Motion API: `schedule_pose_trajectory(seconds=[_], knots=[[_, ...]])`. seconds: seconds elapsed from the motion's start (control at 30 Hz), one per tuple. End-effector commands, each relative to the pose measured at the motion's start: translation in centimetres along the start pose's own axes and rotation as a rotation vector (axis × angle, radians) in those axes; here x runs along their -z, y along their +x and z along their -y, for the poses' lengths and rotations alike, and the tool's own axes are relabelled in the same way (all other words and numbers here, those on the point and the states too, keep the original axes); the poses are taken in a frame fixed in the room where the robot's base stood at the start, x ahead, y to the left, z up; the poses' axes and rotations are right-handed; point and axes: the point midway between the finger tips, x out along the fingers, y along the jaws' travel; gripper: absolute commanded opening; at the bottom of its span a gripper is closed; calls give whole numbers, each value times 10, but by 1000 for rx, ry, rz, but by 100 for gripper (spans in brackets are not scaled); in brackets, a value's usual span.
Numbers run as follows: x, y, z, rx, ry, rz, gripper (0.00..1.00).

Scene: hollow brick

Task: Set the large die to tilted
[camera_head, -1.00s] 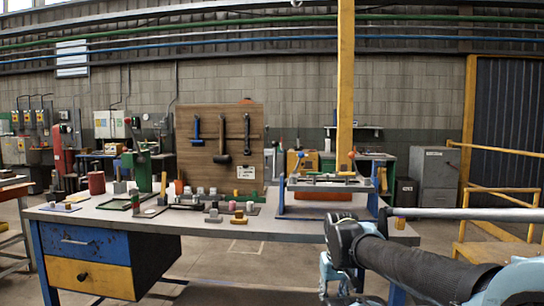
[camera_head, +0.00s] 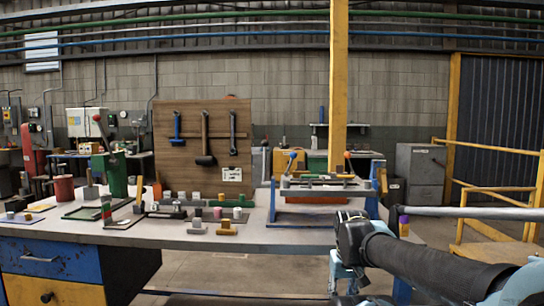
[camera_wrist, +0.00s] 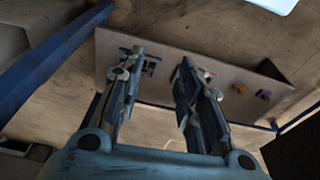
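I cannot tell which item is the large die; the small pieces on the workbench (camera_head: 175,236) are too small to make out. Several grey, pink and yellow-brown pieces stand mid-bench, among them a yellow-brown block (camera_head: 226,228). A blue frame (camera_head: 272,205) stands at the bench's right, with a grey rack and small parts on top. My gripper shows in the wrist view (camera_wrist: 157,90), its two fingers apart with nothing seen between them. Beyond the fingers is a grey panel (camera_wrist: 222,78) with small purple and orange parts. In the head view my arm's end is at lower right, fingers unclear.
A green press (camera_head: 117,172) and a red cylinder (camera_head: 64,188) stand at the bench's left. A tool board (camera_head: 168,150) with hammers rises behind. A yellow post (camera_head: 339,75) stands behind the blue frame. Yellow railings (camera_head: 487,148) are at right. Blue-and-yellow drawers (camera_head: 45,262) sit below.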

Motion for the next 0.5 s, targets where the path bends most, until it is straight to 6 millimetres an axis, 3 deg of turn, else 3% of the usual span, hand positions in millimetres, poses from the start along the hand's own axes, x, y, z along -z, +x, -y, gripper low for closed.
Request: schedule_pose_trajectory(seconds=[0.23,0.33,0.5], knots=[[0,0,0,0,0,0,33],[-2,-13,1,0,-3,-14,33],[42,-58,8,4,-15,-29,33]])
